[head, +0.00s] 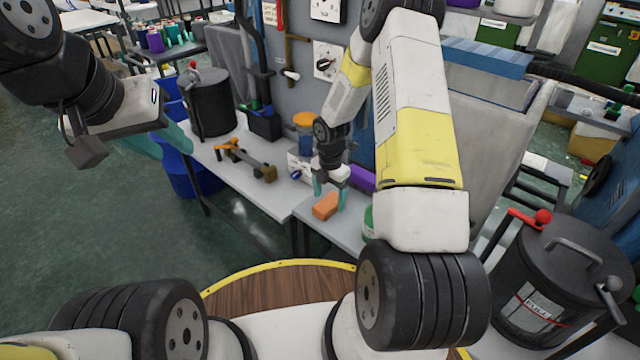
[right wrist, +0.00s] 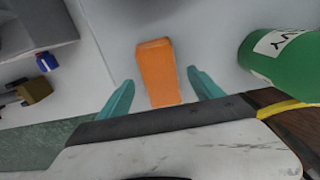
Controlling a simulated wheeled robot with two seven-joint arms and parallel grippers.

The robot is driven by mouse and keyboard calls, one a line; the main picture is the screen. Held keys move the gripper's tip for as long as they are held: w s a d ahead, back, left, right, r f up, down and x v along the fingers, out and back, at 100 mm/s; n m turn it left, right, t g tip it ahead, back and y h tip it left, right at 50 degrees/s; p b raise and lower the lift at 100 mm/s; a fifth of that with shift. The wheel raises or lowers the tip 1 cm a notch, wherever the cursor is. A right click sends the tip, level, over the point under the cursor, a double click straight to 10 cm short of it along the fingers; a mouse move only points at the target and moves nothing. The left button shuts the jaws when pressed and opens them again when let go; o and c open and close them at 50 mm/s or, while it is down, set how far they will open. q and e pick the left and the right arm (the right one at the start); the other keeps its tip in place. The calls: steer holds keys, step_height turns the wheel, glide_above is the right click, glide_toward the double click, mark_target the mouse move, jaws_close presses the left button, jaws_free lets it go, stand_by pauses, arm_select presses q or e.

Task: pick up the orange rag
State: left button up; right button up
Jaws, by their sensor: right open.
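The orange rag (head: 325,205) is a small block-like folded piece lying on the light grey table near its front edge. In the right wrist view the orange rag (right wrist: 157,72) lies between and partly ahead of the two teal fingers. My right gripper (head: 331,190) is open, pointing down at the rag; its fingers (right wrist: 158,88) stand apart on either side with a gap to the rag. Whether the fingers are at table height is hard to tell.
A green labelled bottle (right wrist: 285,55) stands close right of the right fingers. A purple item (head: 362,178) and an orange-lidded container (head: 305,130) stand behind the rag. An orange and grey tool (head: 247,160) lies on the left tabletop. A black drum (head: 560,270) stands at the right.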

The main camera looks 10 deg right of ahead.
mark_target(329, 202)
steer(key=shift+f, duration=1.35)
steer(key=c, duration=1.4)
steer(key=shift+r, duration=0.1)
step_height(329, 202, up, 10)
steer(key=shift+f, duration=0.1)
